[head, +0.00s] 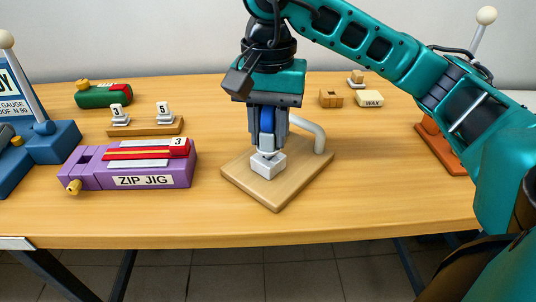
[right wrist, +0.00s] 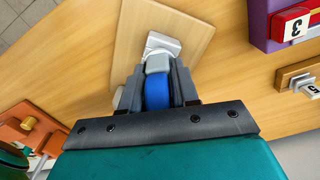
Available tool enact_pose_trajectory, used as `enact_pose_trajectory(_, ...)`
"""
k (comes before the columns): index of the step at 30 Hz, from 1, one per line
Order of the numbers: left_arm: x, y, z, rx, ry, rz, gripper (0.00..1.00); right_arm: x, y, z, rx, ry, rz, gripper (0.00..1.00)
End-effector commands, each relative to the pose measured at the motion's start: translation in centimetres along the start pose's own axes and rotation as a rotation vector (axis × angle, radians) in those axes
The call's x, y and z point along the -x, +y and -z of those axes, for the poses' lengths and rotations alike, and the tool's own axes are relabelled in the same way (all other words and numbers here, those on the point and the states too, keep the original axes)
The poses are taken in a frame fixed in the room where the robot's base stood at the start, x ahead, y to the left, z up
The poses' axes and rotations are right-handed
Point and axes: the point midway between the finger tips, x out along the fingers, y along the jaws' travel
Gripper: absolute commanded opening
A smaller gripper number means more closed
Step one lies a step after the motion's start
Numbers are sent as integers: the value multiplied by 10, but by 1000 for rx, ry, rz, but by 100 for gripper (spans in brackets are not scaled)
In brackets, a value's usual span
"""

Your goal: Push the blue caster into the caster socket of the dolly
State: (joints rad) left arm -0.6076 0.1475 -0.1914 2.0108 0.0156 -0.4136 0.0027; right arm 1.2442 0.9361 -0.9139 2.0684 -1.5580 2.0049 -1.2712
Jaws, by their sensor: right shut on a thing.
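The dolly is a light wooden board (head: 277,198) with a white block-shaped caster socket (head: 268,166) on top and a pale curved handle behind. My right gripper (head: 267,138) points straight down over the socket. It is shut on the blue caster (right wrist: 156,92), whose blue part shows between the fingers in the right wrist view. A grey piece at the fingertips sits right above the white socket (right wrist: 164,43), touching or nearly so. How deep the caster's lower end sits is hidden. My left gripper is not in view.
A purple zip jig (head: 130,165) stands left of the dolly, with a numbered wooden stand (head: 146,129) behind it. A blue fixture (head: 50,140) is at far left. An orange base (head: 443,148) is at right, partly behind my arm. The table front right is clear.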

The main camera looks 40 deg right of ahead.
Motion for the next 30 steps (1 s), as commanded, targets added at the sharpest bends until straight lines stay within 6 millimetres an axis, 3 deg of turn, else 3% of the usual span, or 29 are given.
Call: enact_pose_trajectory(30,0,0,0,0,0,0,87,2,0,0,0,0,-1,0)
